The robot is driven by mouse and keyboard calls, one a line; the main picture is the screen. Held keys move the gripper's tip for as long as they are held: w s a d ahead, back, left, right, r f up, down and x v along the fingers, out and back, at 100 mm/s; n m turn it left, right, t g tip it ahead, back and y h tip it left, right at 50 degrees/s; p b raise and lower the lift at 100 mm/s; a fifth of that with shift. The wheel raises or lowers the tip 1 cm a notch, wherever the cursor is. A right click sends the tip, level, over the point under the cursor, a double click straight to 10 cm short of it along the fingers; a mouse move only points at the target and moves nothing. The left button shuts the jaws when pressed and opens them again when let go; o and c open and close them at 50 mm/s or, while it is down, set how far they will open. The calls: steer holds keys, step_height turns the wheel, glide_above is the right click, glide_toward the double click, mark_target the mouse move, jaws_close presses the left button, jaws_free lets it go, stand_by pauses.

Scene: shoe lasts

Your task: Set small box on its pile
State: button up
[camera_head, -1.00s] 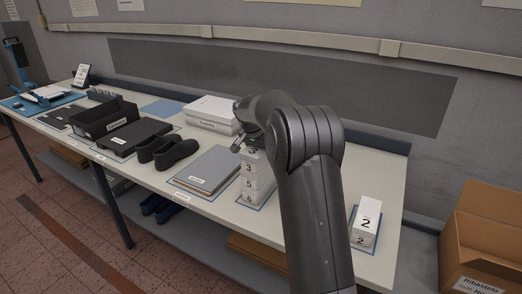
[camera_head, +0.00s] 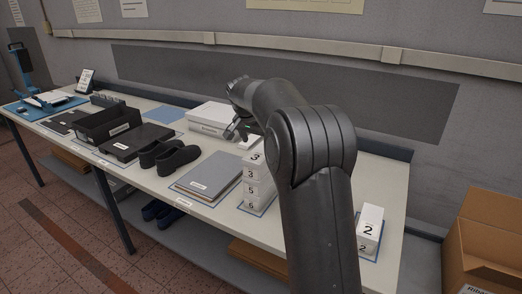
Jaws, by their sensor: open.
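A pile of several small white boxes (camera_head: 252,191) with printed numbers stands on the table, just left of my arm. Its upper box (camera_head: 254,160) shows a 3. Another small white box (camera_head: 370,221) marked 2 sits on a blue-edged mat near the table's right end, right of my arm. A further 2 shows low on its front. My gripper (camera_head: 234,132) is open, above and a little left of the pile's top, apart from it. My arm hides part of the table behind it.
Left of the pile lie grey folders (camera_head: 208,174), dark shoes (camera_head: 170,155) and a black bin (camera_head: 105,122). White flat boxes (camera_head: 212,117) lie behind. A cardboard box (camera_head: 487,240) stands at the right, beyond the table. The table between pile and right mat is partly hidden.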

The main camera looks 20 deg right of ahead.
steer(key=shift+v, duration=1.65)
steer(key=s+a+r+n+t+y, duration=0.1)
steer(key=s+a+r+n, duration=0.15)
steer(key=s, duration=0.85)
steer(key=s+a+r+n+y, duration=0.1)
steer(key=s+r+n, duration=0.15)
steer(key=s, duration=0.85)
steer(key=s+a+f+n, duration=0.1)
steer(key=s+f, duration=0.3)
steer(key=s, duration=0.6)
steer(key=s+a+f+n+t+y, duration=0.1)
steer(key=s+f+n, duration=0.2)
steer(key=s, duration=0.8)
steer(key=shift+f, duration=0.55)
